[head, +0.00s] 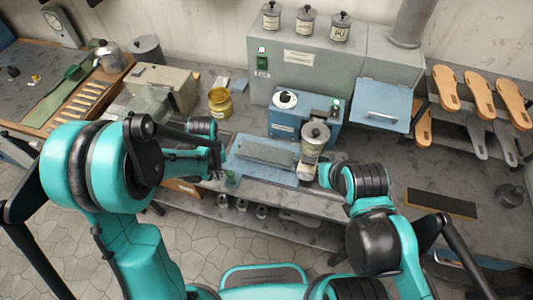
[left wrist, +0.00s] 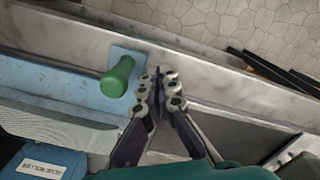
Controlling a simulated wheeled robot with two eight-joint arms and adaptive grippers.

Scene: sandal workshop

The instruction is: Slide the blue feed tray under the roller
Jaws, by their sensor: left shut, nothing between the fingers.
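The blue feed tray (head: 285,178) lies flat on the bench in front of the blue roller machine (head: 292,122). A grey slab (head: 264,152) lies on it. The tray's green handle (head: 231,179) stands at its left end; in the left wrist view the handle (left wrist: 117,77) is upright on a blue tab. My left gripper (head: 219,172) is shut and empty. In the left wrist view its fingertips (left wrist: 163,78) are just right of the handle, with a small gap. My right gripper (head: 325,174) is by the tray's right end; its fingers are unclear. The roller itself is not clearly visible.
A yellow jar (head: 220,101) stands behind my left gripper. A grey cabinet (head: 345,68) closes off the back. The bench's front edge runs close in front of the tray. A dark strip (head: 441,203) lies at right.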

